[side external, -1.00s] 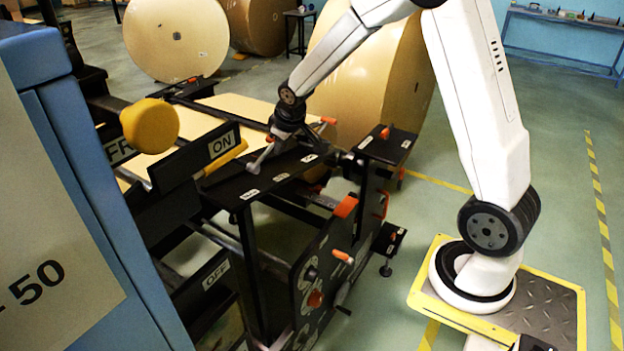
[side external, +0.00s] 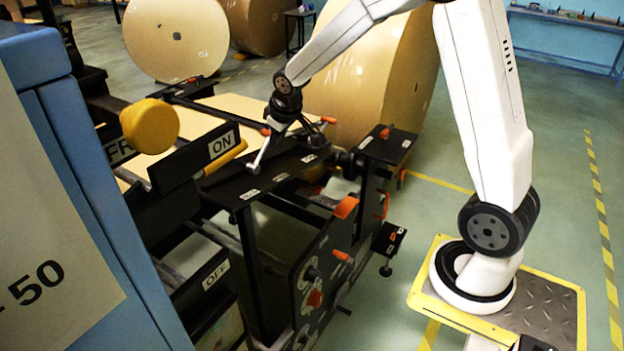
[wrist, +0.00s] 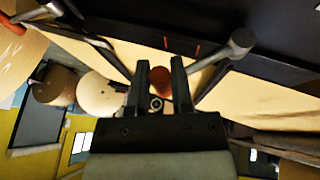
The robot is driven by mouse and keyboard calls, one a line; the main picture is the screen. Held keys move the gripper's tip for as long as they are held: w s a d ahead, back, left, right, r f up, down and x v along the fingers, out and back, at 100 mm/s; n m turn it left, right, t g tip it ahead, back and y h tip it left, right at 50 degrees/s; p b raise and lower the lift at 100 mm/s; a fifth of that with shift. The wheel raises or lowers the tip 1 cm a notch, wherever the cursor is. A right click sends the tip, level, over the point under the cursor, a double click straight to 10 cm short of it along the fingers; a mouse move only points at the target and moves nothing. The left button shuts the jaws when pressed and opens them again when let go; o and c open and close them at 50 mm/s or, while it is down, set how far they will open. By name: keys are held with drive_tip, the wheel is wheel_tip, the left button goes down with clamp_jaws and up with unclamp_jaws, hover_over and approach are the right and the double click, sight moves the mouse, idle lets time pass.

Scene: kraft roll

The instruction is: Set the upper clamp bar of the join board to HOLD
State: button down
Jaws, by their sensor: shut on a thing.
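The join board's black top (side external: 262,180) carries small white labels too small to read. A grey lever arm (side external: 262,154) of what looks like the upper clamp bar rises from this top to my gripper (side external: 274,132), tilted. In the wrist view my gripper (wrist: 160,68) has its two dark fingers on either side of an orange-red handle (wrist: 159,82), shut on it. A grey arm (wrist: 212,68) with a round end runs from beside the fingers toward the upper right. The fingers hide part of the handle, and the bar's setting cannot be read.
An ON plate (side external: 222,145) and a yellow knob (side external: 150,124) stand left of the board. A blue cabinet (side external: 90,190) fills the left foreground. A large kraft roll (side external: 385,90) stands close behind my gripper. The floor at the right is open.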

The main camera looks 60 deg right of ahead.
drive_tip(key=shift+a+r, duration=0.25)
drive_tip(key=shift+a, duration=0.1)
drive_tip(key=shift+s+a+r+n+h, duration=0.1)
drive_tip(key=shift+a+r+n+h, duration=0.3)
drive_tip(key=shift+a+h, duration=0.6)
drive_tip(key=shift+a+r+n+h, duration=0.2)
drive_tip(key=shift+a+r+h, duration=0.4)
drive_tip(key=shift+h, duration=0.6)
drive_tip(key=shift+a+r, duration=0.15)
drive_tip(key=shift+a, duration=0.75)
drive_tip(key=shift+a+r, duration=0.15)
drive_tip(key=shift+a, duration=0.7)
drive_tip(key=shift+r, duration=0.1)
drive_tip(key=c, duration=0.5)
unclamp_jaws()
drive_tip(key=shift+r, duration=0.15)
drive_tip(key=v, duration=0.7)
drive_tip(key=shift+a+r, duration=0.2)
drive_tip(key=shift+r, duration=0.05)
